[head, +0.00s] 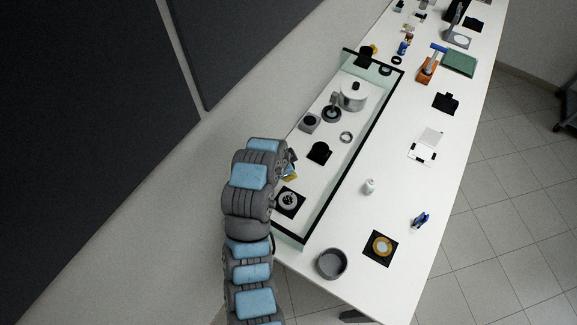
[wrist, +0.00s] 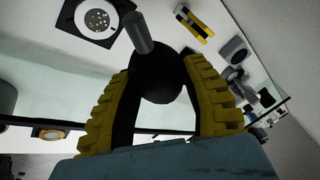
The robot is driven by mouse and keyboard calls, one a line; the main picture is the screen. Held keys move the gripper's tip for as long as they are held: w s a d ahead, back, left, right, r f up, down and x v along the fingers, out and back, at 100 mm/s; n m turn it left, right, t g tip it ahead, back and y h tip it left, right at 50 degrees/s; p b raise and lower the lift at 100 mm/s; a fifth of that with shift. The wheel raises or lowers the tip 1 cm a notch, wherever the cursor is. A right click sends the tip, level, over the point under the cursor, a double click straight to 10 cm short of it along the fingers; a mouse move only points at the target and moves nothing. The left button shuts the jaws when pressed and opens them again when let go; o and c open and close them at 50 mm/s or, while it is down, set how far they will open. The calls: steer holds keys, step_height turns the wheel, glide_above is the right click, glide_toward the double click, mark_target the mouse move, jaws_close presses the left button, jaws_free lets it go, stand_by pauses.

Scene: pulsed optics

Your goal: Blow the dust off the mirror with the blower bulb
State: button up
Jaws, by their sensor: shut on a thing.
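My gripper (wrist: 158,66) has yellow ribbed fingers, shut on a dark round blower bulb (wrist: 162,84) in the wrist view. Its grey nozzle (wrist: 140,33) points up and left in that picture, toward a pale round disc with dark specks (wrist: 96,18) on a black square. This looks like the dusty mirror, and the nozzle tip appears apart from it. In the head view a similar disc (head: 288,201) on a black square lies at the near end of the glass-walled enclosure. There my arm hides most of the gripper and the bulb.
The enclosure has clear walls with a dark top rim (head: 352,147). A yellow-and-black item (wrist: 194,24) lies near the disc. Outside are a grey round dish (head: 332,264) and a white bottle (head: 369,187).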

steer(key=n+t, duration=0.1)
steer(key=n, duration=0.1)
steer(key=n+t, duration=0.1)
steer(key=n, duration=0.1)
steer(key=shift+s+f+t+h, duration=0.3)
steer(key=shift+s+f+h, duration=0.05)
steer(key=shift+f+h, duration=0.05)
steer(key=n+t, duration=0.2)
steer(key=n, duration=0.1)
steer(key=n+t+y, duration=0.1)
steer(key=shift+d+f+t, duration=0.2)
steer(key=shift+d+t, duration=0.05)
steer(key=shift+t, duration=0.15)
steer(key=n+t+y, duration=0.1)
steer(key=n, duration=0.1)
steer(key=n+t+y+b, duration=0.1)
steer(key=n, duration=0.1)
steer(key=shift+d+r+t+y, duration=0.15)
steer(key=shift+t+y, duration=0.15)
steer(key=shift+y, duration=0.1)
steer(key=shift+w+r+n+t+y, duration=0.1)
steer(key=shift+r+n+t+y, duration=0.1)
steer(key=shift+n+y, duration=0.35)
steer(key=shift+w+r+n+t+y, duration=0.1)
steer(key=shift+r+n+y, duration=0.2)
steer(key=shift+y, duration=0.35)
steer(key=shift+f, duration=0.1)
steer(key=shift+f, duration=0.15)
step_height(320, 180, down, 5)
steer(key=b, duration=0.3)
